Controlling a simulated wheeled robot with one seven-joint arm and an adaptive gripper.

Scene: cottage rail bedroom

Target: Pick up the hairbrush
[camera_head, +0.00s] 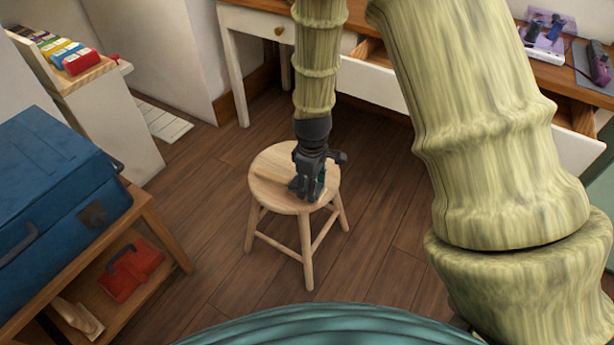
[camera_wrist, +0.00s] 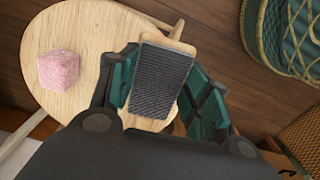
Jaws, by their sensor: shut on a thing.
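The hairbrush shows in the wrist view as a dark bristle pad (camera_wrist: 160,80) with pale wood at its ends. My gripper (camera_wrist: 162,85) has its teal-padded fingers on either side of the brush head and is shut on it. In the head view my gripper (camera_head: 308,190) points down at the round wooden stool (camera_head: 268,160). A pale wooden piece at its left looks like the brush handle. I cannot tell whether the brush touches the seat.
A pink cube (camera_wrist: 58,70) sits on the stool near the brush. A desk (camera_head: 255,22) with open drawers stands behind. A blue case (camera_head: 50,190) rests on a shelf unit at left, above a red box (camera_head: 130,268). The floor around the stool is mostly clear.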

